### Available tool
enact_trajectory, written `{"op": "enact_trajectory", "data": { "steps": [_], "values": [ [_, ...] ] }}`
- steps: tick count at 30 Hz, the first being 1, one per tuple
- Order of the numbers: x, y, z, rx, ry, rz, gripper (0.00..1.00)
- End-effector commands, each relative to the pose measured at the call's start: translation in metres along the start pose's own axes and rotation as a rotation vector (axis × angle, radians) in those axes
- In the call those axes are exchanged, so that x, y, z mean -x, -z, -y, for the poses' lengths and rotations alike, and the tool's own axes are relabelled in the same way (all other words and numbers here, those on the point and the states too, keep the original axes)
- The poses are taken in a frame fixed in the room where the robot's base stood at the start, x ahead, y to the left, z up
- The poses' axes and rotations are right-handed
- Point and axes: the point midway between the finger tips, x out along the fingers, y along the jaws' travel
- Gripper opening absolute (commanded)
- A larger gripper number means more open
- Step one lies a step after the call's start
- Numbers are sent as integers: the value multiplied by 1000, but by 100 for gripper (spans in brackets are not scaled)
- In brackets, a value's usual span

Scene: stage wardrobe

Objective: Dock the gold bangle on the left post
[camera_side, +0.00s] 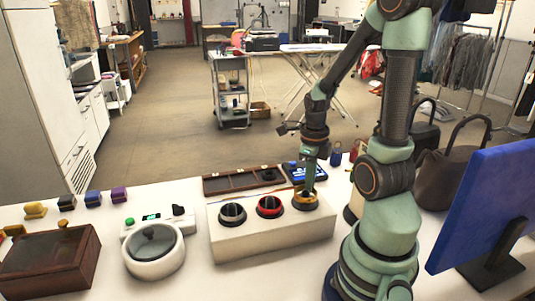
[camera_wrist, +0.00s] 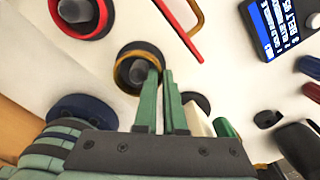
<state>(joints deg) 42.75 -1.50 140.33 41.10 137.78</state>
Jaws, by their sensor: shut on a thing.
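My gripper (camera_side: 308,188) reaches down at the right-hand post of a white three-post stand (camera_side: 270,240). The gold bangle (camera_side: 299,205) sits low around that post; in the wrist view the bangle (camera_wrist: 119,74) rings a grey post above a dark base. My fingers (camera_wrist: 161,78) are shut on its rim, at the side of the post. The middle post (camera_side: 269,205) has a red ring around it, which also shows in the wrist view (camera_wrist: 99,28). The left post (camera_side: 232,211) stands on a dark base with no gold on it; it is outside the wrist view.
Left of the stand are a white device with a round lidded bowl (camera_side: 153,258) and a wooden box (camera_side: 50,265). A brown divided tray (camera_side: 240,180) and a small blue display (camera_side: 305,172) lie behind. A large blue panel (camera_side: 485,210) stands at the right.

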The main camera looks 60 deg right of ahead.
Motion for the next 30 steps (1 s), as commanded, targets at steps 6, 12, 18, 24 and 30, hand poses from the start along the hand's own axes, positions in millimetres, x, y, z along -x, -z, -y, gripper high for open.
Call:
{"op": "enact_trajectory", "data": {
  "steps": [6, 12, 18, 24, 30],
  "values": [
    [0, 0, 0, 0, 0, 0, 0],
    [-2, 0, 0, 0, -1, -1, 0],
    [-6, 0, 0, 0, -1, -1, 0],
    [-10, 0, 0, 0, -1, -1, 0],
    [-13, 0, 0, 0, 0, 0, 19]
  ]
}}
